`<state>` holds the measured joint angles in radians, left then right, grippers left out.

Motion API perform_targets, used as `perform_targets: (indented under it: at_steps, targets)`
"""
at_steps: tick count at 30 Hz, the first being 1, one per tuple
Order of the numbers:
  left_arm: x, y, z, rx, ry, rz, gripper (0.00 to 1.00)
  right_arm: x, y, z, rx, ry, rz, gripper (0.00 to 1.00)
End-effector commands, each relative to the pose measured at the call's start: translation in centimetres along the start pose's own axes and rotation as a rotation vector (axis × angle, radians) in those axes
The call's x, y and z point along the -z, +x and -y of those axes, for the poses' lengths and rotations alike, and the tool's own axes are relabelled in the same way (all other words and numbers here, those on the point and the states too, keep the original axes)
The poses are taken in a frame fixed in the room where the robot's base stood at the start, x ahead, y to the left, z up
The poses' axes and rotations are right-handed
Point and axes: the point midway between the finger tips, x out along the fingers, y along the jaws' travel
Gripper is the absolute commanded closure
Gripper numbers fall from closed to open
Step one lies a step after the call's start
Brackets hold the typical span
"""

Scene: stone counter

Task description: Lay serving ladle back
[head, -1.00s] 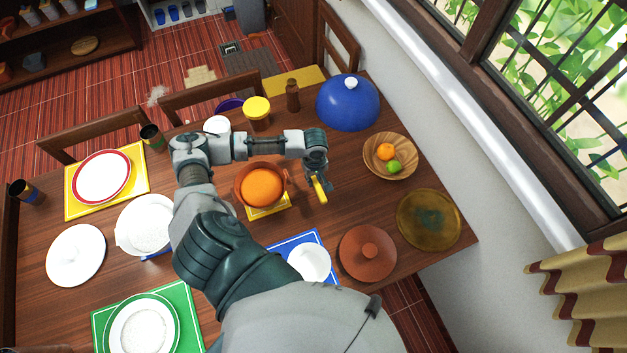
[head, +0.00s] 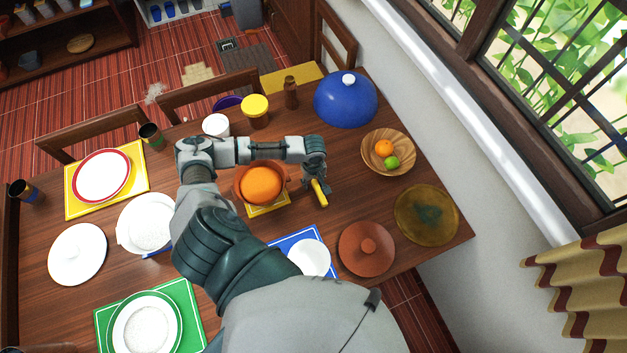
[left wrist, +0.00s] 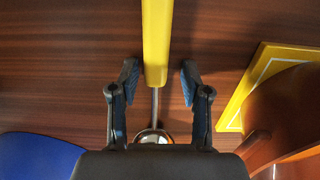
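The serving ladle has a yellow handle (head: 319,193) and lies on the wooden table just right of the brown pot (head: 240,185). In the left wrist view, its yellow handle (left wrist: 156,40) leads to a thin metal shaft and a round metal end, partly hidden by my gripper body. My left gripper (head: 316,182) is above the ladle, pointing down. In the left wrist view, the fingers of my left gripper (left wrist: 160,78) are spread on both sides of the handle, with a gap on each side. My right gripper is not in view.
The pot with orange contents stands on a yellow trivet (head: 268,208). A fruit bowl (head: 407,143), a blue dome (head: 345,103), a brown lid (head: 366,250) and a blue mat (head: 290,240) surround the area. Bare table lies right of the ladle.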

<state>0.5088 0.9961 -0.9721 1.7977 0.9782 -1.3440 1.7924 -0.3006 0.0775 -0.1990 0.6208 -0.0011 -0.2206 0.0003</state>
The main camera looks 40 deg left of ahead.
Motion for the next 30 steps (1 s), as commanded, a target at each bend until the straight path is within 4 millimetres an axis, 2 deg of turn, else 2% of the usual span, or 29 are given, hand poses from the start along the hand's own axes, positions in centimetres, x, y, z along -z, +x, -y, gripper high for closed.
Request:
perform_targets:
  at_steps: [8,10,16,18,28,30]
  targets:
    - [-0.2,0.0,-0.2,0.0,0.002,-0.002,0.53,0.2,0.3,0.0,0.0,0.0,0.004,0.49]
    - [-0.2,0.1,-0.1,0.0,0.002,-0.001,0.53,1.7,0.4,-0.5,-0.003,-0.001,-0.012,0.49]
    - [0.0,0.2,-0.1,-0.002,0.002,0.001,0.53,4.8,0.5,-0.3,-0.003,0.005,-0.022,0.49]
    - [0.1,-2.1,0.0,-0.004,0.002,0.0,0.53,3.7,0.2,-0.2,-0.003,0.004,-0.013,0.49]
    - [-0.3,-10.5,0.1,-0.005,0.003,-0.002,0.53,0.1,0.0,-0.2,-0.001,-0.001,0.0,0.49]
    - [-0.4,-12.3,0.0,-0.004,0.002,-0.003,0.53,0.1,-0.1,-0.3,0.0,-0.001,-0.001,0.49]
